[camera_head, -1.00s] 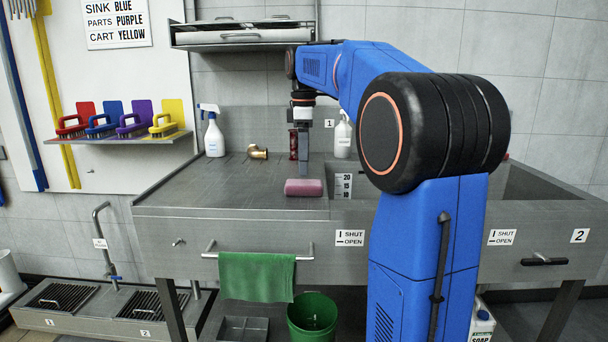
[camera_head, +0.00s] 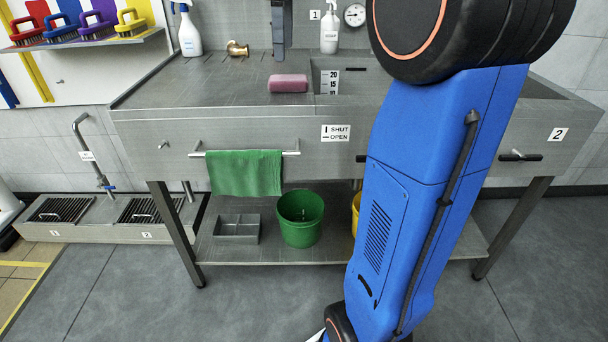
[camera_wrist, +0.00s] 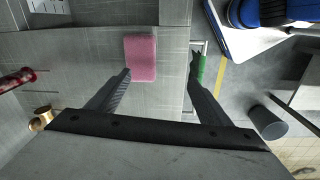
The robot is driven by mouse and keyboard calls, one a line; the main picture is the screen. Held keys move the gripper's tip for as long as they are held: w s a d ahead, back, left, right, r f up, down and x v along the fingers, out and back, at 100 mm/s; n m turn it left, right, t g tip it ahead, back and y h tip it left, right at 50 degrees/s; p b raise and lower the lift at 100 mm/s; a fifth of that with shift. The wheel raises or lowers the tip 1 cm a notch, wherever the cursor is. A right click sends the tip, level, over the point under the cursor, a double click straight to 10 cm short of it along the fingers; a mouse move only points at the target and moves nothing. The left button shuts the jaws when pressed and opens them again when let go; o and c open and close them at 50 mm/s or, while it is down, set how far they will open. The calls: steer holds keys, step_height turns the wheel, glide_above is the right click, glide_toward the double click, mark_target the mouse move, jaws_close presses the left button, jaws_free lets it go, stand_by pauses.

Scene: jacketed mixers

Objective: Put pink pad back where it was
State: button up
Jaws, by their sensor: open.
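The pink pad (camera_head: 288,83) lies flat on the grey worktop, just left of the sink basin's edge. It also shows in the wrist view (camera_wrist: 140,58), beyond the fingers and nearer the left one. My gripper (camera_wrist: 160,68) is open with nothing between its fingers. In the head view only its lower grey part (camera_head: 282,30) shows, above and behind the pad with a gap between them. The rest of the gripper is cut off by the top edge.
The basin (camera_head: 350,82) with a depth scale is right of the pad. A brass fitting (camera_head: 238,48) and spray bottle (camera_head: 189,32) stand at the back left. A green cloth (camera_head: 246,173) hangs on the front rail. Coloured brushes (camera_head: 80,27) sit on a wall shelf.

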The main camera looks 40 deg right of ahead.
steer(key=s+a+f+m+t, duration=0.2)
steer(key=s+a+f+m, duration=0.2)
steer(key=s+f, duration=0.9)
steer(key=s+a+f+m+t, duration=0.2)
steer(key=s+a+f+m, duration=0.3)
steer(key=s+f, duration=0.8)
steer(key=a+f, duration=0.2)
steer(key=a, duration=0.1)
steer(key=shift+s+a+m, duration=0.15)
steer(key=shift+a+m, duration=0.05)
steer(key=shift+m, duration=0.1)
